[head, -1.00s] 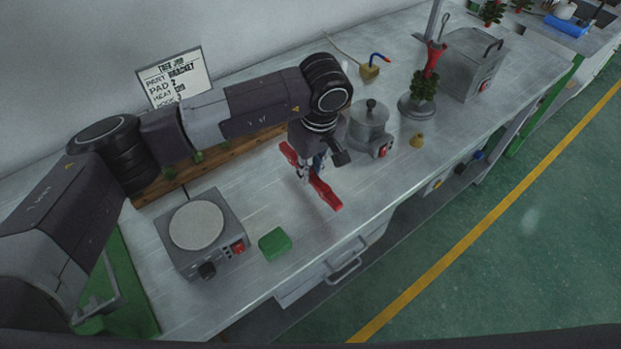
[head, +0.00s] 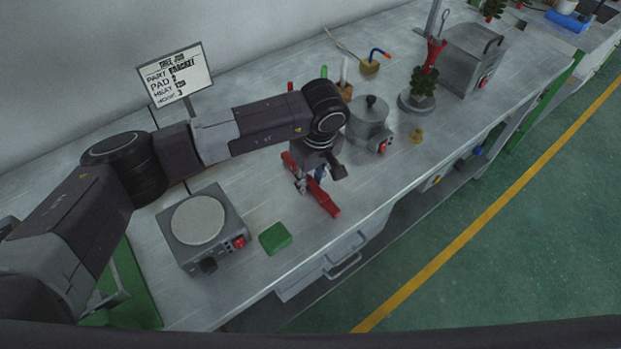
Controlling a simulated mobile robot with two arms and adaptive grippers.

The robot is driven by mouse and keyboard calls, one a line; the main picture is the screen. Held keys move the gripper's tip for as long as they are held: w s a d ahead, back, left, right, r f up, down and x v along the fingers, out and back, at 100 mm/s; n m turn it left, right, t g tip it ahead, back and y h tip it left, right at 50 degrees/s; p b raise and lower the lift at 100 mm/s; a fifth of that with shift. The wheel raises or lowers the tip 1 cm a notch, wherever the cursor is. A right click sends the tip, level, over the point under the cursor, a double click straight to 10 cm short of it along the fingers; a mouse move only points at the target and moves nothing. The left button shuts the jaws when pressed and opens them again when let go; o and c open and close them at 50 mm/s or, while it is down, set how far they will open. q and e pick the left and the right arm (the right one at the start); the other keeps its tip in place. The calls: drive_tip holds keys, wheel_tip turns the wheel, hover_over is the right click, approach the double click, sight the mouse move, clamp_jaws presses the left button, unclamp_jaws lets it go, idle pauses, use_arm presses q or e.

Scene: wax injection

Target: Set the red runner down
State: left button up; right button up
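The red runner (head: 323,200) is a long bar below my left gripper, slanting from upper left to lower right over the bare metal bench top. My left gripper (head: 311,184) points down with a finger on each side of the runner's middle and appears shut on it. The gripper covers the runner's middle, so the finger contact is hard to see. The runner is at or just above the bench top; I cannot tell whether it touches. My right gripper is not in view.
A hot plate (head: 199,222) and a green block (head: 275,238) are left of the runner. A grey pot (head: 369,119), a brass piece (head: 416,135) and a stand with a green tree (head: 422,85) are to the right. A sign (head: 175,75) stands behind. The bench's front edge is close.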

sight(314, 187)
use_arm(q)
drive_tip(key=shift+r, duration=0.3)
wheel_tip(314, 187, up, 12)
drive_tip(key=s+d+b, duration=0.1)
drive_tip(key=b, duration=0.2)
drive_tip(key=shift+s+f, duration=0.2)
idle(0.3)
